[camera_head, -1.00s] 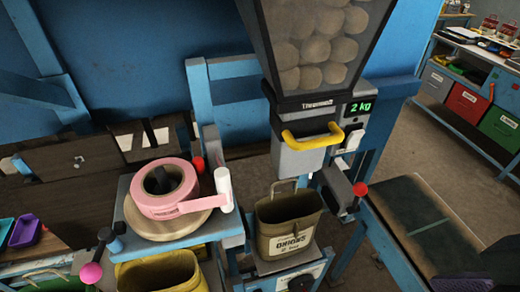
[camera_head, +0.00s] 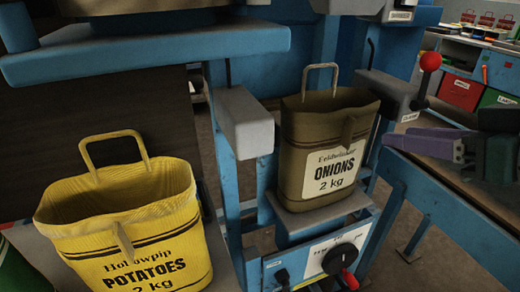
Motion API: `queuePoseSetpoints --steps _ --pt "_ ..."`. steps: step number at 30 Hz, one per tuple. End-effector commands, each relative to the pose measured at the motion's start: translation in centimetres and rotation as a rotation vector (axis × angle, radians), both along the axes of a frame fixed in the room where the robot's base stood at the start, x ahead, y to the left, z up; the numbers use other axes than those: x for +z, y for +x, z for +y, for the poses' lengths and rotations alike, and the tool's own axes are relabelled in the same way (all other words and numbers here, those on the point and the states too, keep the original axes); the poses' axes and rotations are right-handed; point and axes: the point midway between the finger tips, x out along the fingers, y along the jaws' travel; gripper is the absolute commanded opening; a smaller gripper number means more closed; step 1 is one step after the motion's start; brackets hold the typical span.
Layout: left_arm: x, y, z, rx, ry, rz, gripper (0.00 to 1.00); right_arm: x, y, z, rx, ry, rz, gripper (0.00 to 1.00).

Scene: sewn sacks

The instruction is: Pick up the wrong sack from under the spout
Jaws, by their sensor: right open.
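The olive-brown sack (camera_head: 300,165) labelled "Feldwinter ONIONS 2 kg" stands upright on a small grey platform (camera_head: 325,212) in the head view. Its top is open and its loop handle stands up. The grey underside of the spout (camera_head: 342,5) shows above it at the top edge. My right gripper (camera_head: 435,147), with purple fingers, is at the right, apart from the sack and to its right. It is open with nothing seen in it. My left gripper is not in view.
A yellow sack (camera_head: 130,235) labelled "POTATOES 2 kg" stands at the lower left. A grey block (camera_head: 245,122) sits close left of the onions sack; a red-knobbed lever (camera_head: 428,75) rises to its right. A dial box (camera_head: 325,255) is below. A blue-framed bench (camera_head: 460,215) lies right.

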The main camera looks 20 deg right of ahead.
Motion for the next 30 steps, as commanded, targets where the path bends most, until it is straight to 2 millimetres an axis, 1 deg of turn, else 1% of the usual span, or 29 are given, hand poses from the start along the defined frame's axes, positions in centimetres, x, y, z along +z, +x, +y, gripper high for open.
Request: queuePoseSetpoints --steps 1,2,5,13,20,26,27,30 --pt "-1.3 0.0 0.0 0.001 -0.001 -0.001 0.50 -0.9 0.2 -0.2 0.002 0.002 -0.013 0.42" --pt "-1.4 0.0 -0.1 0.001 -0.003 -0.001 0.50 -0.9 0.3 -0.2 0.003 0.005 -0.020 0.42" --pt "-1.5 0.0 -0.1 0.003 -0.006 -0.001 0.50 -0.9 1.0 -0.2 0.006 0.009 -0.029 0.42" --pt "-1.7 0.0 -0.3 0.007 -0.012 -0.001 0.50 -2.0 4.1 0.0 0.005 0.009 -0.030 0.42" --pt "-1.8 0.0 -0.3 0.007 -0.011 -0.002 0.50 -2.5 5.4 0.1 0.005 0.008 -0.027 0.42" --pt "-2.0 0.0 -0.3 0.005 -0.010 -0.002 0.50 -3.2 8.0 0.2 0.005 0.009 -0.028 0.42" --pt "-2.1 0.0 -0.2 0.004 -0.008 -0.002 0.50 -3.5 8.4 0.3 0.004 0.009 -0.027 0.42" --pt "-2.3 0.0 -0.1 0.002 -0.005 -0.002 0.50 -3.9 9.3 0.3 0.005 0.009 -0.027 0.42"
